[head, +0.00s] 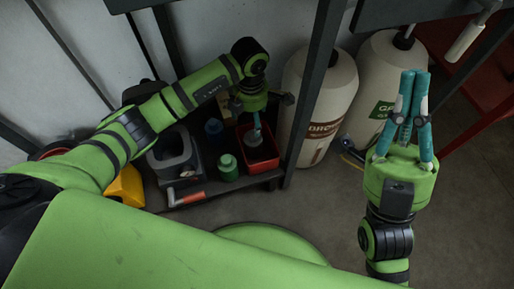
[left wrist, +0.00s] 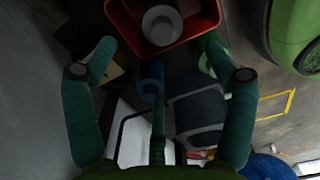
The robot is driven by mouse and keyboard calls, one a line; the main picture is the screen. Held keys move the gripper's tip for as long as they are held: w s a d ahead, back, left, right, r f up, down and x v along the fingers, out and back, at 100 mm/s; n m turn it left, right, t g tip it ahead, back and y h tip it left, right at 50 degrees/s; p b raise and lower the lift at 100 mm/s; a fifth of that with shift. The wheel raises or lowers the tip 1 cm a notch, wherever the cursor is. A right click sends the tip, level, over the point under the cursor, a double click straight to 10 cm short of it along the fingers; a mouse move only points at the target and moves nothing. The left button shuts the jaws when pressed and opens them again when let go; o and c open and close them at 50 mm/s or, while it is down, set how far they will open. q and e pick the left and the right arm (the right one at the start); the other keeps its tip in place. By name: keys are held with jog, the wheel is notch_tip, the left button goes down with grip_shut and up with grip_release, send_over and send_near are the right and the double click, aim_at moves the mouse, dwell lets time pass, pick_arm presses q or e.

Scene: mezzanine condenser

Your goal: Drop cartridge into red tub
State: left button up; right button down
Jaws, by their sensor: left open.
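The red tub (head: 270,166) stands on a low dark shelf in the head view, and its rim shows at the top of the left wrist view (left wrist: 196,36). A grey cylinder (left wrist: 162,25), which looks like the cartridge, appears to be inside the tub; it also shows in the head view (head: 253,138). My left gripper (head: 257,116) is open above the tub, with its teal fingers spread and nothing between them in the left wrist view (left wrist: 157,48). My right gripper (head: 412,77) points up at the right, fingertips together, holding nothing visible.
A green container (head: 227,167) and a blue container (head: 214,129) stand left of the tub, beside a dark grey bin (head: 172,153). A dark post (head: 312,95) rises right of the tub. Two large white cylinders stand behind it. The floor at right is clear.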

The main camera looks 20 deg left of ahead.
pick_arm(q)
notch_tip(320, 180, up, 12)
dwell(0.4)
dwell(0.4)
